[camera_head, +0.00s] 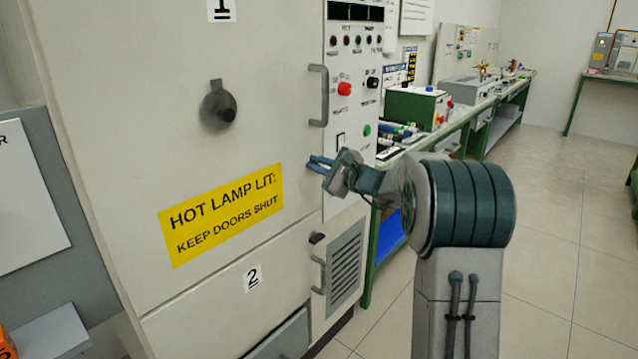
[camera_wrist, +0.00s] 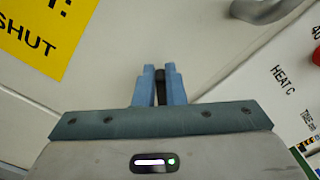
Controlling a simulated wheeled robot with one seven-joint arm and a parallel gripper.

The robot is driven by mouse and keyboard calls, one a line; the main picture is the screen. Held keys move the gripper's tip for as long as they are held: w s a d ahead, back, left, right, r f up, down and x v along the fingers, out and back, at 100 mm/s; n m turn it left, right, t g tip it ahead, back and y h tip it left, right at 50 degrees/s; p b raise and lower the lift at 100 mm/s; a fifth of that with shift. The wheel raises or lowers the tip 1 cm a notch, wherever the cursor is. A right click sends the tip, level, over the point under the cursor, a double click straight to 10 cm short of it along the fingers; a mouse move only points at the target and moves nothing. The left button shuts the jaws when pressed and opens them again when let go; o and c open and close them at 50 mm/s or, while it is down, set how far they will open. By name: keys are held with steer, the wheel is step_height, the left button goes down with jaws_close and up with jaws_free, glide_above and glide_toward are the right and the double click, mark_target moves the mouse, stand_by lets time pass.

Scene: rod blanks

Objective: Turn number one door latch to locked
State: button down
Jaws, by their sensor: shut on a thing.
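The number one door (camera_head: 130,90) is the large upper pale panel marked "1" and looks shut. My gripper (camera_head: 317,163) is at the right edge of this door, below its grey handle (camera_head: 319,96). In the wrist view, my blue fingers (camera_wrist: 160,85) are closed on a small dark latch (camera_wrist: 160,74), with one finger on each side. In the head view the fingers hide this latch, so I cannot tell its turn position.
A yellow "HOT LAMP LIT" sign (camera_head: 222,214) is on the door. Below is the number two door (camera_head: 205,310) with its own dark latch (camera_head: 317,238). A control panel (camera_head: 353,110) with knobs is just right of the door. Floor on the right (camera_head: 560,210) is clear.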

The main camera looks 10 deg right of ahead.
steer(key=n+b, duration=0.2)
steer(key=b, duration=0.2)
steer(key=f+n+b, duration=0.1)
steer(key=n+b, duration=0.1)
steer(key=b, duration=0.1)
steer(key=f+n+b, duration=0.1)
steer(key=n+b, duration=0.1)
steer(key=b, duration=0.2)
steer(key=shift+s+a+b, duration=0.2)
steer(key=shift+a+b, duration=0.05)
steer(key=shift+b, duration=0.1)
steer(key=n+b, duration=0.2)
steer(key=b, duration=0.2)
steer(key=shift+n, duration=0.4)
steer(key=c, duration=1.5)
jaws_free()
steer(key=p+v, duration=0.1)
steer(key=v, duration=1.3)
steer(key=shift+p, duration=0.3)
